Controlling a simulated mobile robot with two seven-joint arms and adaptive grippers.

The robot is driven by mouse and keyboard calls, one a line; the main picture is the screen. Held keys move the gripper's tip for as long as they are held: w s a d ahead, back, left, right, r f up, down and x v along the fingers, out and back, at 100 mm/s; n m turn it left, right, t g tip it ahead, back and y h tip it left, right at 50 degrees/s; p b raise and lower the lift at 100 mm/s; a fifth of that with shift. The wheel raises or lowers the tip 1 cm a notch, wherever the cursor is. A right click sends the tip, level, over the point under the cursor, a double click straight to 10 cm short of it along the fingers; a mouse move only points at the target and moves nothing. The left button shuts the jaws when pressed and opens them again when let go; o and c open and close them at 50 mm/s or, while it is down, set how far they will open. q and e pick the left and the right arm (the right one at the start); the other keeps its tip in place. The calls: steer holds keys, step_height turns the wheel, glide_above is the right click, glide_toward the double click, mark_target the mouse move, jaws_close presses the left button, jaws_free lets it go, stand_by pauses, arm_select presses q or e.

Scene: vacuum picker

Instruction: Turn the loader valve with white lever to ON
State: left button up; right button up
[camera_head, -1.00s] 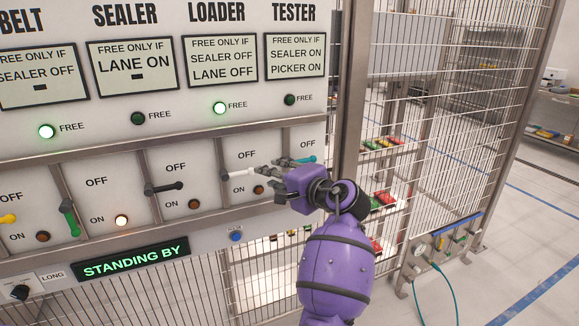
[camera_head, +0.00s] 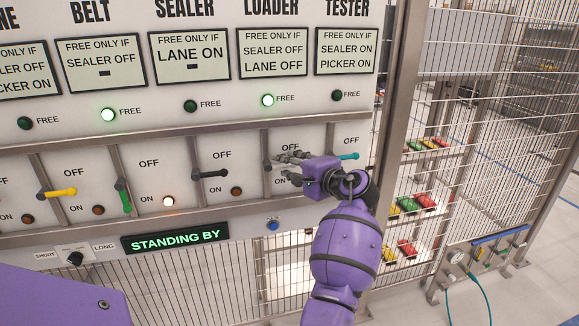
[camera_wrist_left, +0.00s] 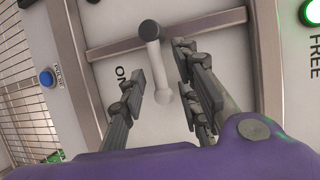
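The loader valve's white lever (camera_wrist_left: 154,55) shows in the left wrist view, running from its grey pivot down between my fingers. In the head view it is mostly hidden behind my fingers, under the LOADER sign (camera_head: 271,7). My left gripper (camera_head: 284,168) is open at the lever; in the wrist view its fingers (camera_wrist_left: 158,88) stand on either side with visible gaps. The lever points sideways, away from the ON label (camera_wrist_left: 121,74). The loader's OFF label (camera_head: 290,147) is partly covered. The loader FREE light (camera_head: 267,100) glows green. My right gripper is not in view.
A teal tester lever (camera_head: 348,156) is just right of my gripper. A black sealer lever (camera_head: 210,174), green lever (camera_head: 123,196) and yellow lever (camera_head: 60,192) are to the left. Metal dividers (camera_head: 265,180) separate the valves. A blue button (camera_head: 273,225) is below.

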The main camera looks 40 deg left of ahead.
arm_select(q)
steer(key=shift+c, duration=0.3)
jaws_close()
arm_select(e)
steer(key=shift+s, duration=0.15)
